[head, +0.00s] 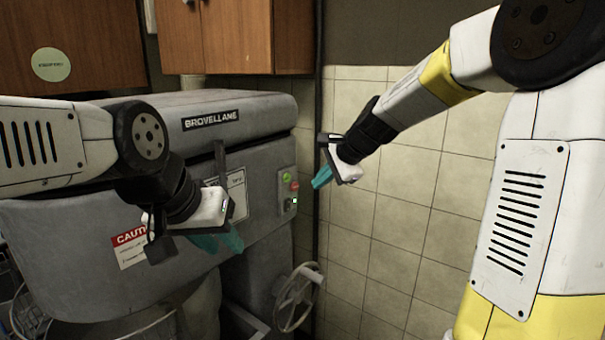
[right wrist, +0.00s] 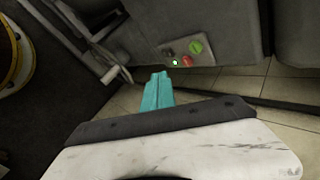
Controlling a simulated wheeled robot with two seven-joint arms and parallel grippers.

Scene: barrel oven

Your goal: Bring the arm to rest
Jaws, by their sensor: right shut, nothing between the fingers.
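My right gripper (head: 321,178) has teal fingers and hangs in front of the tiled wall, just right of the barrel oven (head: 90,215). Its fingers are together and empty, as the right wrist view (right wrist: 158,88) also shows. My left gripper (head: 222,242) is in front of the oven's grey body, its teal fingers pointing right and partly hidden by the wrist; I cannot tell how far apart they are. The oven's control panel (head: 288,190) has a green button, a red button and a lit green switch. The panel also shows in the right wrist view (right wrist: 187,50), apart from the fingers.
A handwheel (head: 297,297) sticks out low on the oven's right side. Wooden cabinets (head: 237,35) hang above the oven. The tiled wall (head: 400,200) stands behind my right gripper, with free room in front of it.

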